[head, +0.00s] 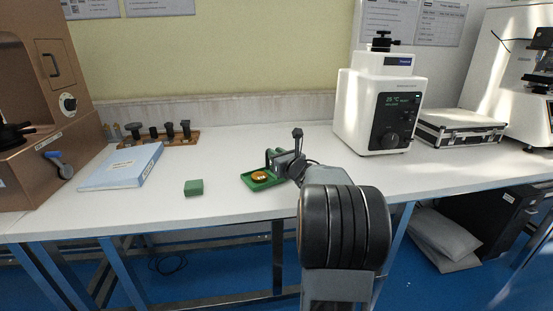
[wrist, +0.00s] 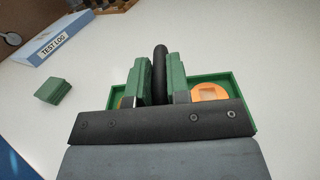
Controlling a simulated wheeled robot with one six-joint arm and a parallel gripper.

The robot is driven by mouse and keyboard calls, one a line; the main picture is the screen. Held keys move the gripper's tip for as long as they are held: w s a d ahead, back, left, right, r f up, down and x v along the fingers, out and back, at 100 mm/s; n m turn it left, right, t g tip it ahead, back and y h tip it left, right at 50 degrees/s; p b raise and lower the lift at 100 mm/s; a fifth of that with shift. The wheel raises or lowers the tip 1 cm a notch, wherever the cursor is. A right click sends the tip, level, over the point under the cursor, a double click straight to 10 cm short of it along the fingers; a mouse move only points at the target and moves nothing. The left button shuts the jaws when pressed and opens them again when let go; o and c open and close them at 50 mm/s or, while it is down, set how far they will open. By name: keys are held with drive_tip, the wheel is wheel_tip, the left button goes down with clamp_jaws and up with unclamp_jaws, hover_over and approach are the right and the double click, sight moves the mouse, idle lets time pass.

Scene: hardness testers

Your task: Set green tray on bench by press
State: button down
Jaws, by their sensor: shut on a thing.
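The green tray (head: 250,186) is at the front middle of the white bench in the head view. It carries an orange disc (head: 259,176). My gripper (head: 271,155) is shut on the tray's black handle (wrist: 160,65), which stands between the green jaw pads (wrist: 160,82). The tray is at or just above the bench top; I cannot tell if it touches.
A green block (head: 194,188) lies left of the tray. Further left are a blue-white test log binder (head: 122,167), a wooden rack (head: 175,140) of dark parts and a large brown machine (head: 50,100). A white tester (head: 378,105) and a silver case (head: 458,128) stand right.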

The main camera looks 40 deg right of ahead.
drive_tip(key=shift+f, duration=0.15)
drive_tip(key=c, duration=1.6)
unclamp_jaws()
drive_tip(key=shift+f, duration=0.2)
drive_tip(key=o, duration=0.5)
drive_tip(key=shift+r, duration=0.1)
drive_tip(key=shift+r, duration=0.2)
drive_tip(key=s, duration=1.2)
drive_tip(key=shift+a+f, duration=0.1)
drive_tip(key=shift+a, duration=0.25)
drive_tip(key=shift+p, duration=0.35)
